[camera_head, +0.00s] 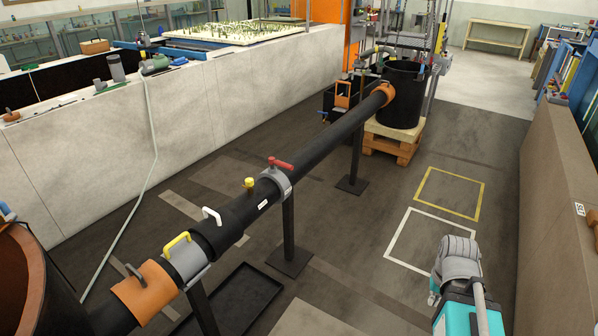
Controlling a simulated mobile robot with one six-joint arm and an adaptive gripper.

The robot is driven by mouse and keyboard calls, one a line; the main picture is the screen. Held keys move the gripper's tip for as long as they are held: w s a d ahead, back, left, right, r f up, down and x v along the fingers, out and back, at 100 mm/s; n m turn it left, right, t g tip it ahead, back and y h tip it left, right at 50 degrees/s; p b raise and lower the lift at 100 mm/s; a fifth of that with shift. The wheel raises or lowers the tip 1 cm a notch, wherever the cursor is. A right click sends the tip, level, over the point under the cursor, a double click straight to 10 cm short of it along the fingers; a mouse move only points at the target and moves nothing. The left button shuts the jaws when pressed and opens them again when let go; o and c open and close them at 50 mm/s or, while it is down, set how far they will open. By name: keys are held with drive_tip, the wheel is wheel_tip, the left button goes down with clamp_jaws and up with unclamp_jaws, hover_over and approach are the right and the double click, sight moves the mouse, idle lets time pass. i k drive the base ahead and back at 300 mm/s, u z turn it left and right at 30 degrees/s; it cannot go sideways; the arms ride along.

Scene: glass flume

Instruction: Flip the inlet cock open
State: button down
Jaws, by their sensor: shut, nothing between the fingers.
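A long black pipe (330,140) runs from a large round vessel (22,285) at lower left to a black tank (402,95) at the back. A red T-shaped lever (280,163) stands on a grey collar of the pipe. Nearer along the pipe are a yellow knob (249,184), a white handle (212,215), a yellow handle (177,244) and a dark grey lever (135,275). I cannot tell which of these, if any, is the inlet cock. My grey and teal arm shows at lower right, apart from the pipe; no gripper fingers are visible.
Black stands (288,225) hold up the pipe. A shallow black tray (228,305) lies on the floor beneath it. A wooden pallet (392,143) bears the tank. White (388,258) and yellow (418,196) outlines mark clear floor. A tan wall (555,200) bounds the right side.

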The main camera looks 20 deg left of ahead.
sight(272, 161)
drive_tip(key=z, duration=0.5)
drive_tip(key=k, duration=1.1)
drive_tip(key=u, duration=1.25)
drive_tip(key=i, duration=0.6)
drive_tip(key=u, duration=0.05)
